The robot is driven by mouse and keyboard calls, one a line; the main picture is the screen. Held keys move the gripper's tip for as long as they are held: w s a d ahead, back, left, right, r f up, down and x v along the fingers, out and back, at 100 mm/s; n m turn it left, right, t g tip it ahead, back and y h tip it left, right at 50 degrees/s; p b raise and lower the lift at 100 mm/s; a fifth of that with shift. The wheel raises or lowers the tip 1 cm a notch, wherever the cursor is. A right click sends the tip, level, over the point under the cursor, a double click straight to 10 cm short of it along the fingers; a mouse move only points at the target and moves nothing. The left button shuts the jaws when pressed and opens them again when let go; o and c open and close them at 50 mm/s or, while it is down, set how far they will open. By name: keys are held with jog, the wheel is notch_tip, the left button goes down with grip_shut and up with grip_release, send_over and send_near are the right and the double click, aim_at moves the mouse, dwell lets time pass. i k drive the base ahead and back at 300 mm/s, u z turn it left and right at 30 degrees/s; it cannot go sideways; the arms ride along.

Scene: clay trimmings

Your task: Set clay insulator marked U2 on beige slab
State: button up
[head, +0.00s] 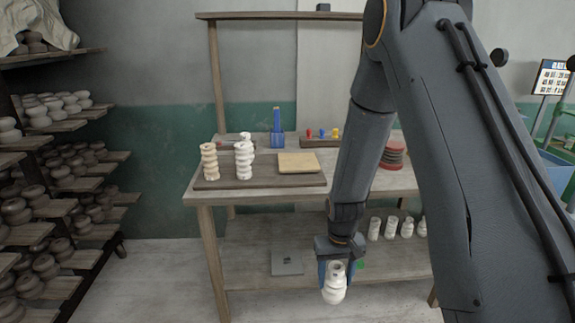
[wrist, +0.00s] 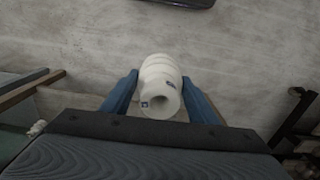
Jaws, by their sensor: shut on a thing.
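My gripper (head: 335,268) is shut on a white ribbed clay insulator (head: 334,290), held in front of the table's lower shelf. In the wrist view the insulator (wrist: 160,82) sits between the two blue fingers, its hollow end facing the camera. Small dark marks show on it, too small to read. The beige slab (head: 298,162) lies on a dark board (head: 262,181) on the tabletop, bare on top, well above and left of my gripper. Two more ribbed insulators, a cream one (head: 209,161) and a white one (head: 243,161), stand on the board left of the slab.
A blue tool (head: 277,128), a rack of coloured pegs (head: 321,142) and stacked red discs (head: 393,155) stand on the tabletop (head: 205,197). Several white insulators (head: 390,228) and a grey plate (head: 287,263) are on the lower shelf. Racks of clay pieces (head: 60,125) fill the left.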

aim_at(298, 161)
jog(key=u, duration=1.65)
jog(key=i, duration=1.05)
jog(key=z, duration=0.6)
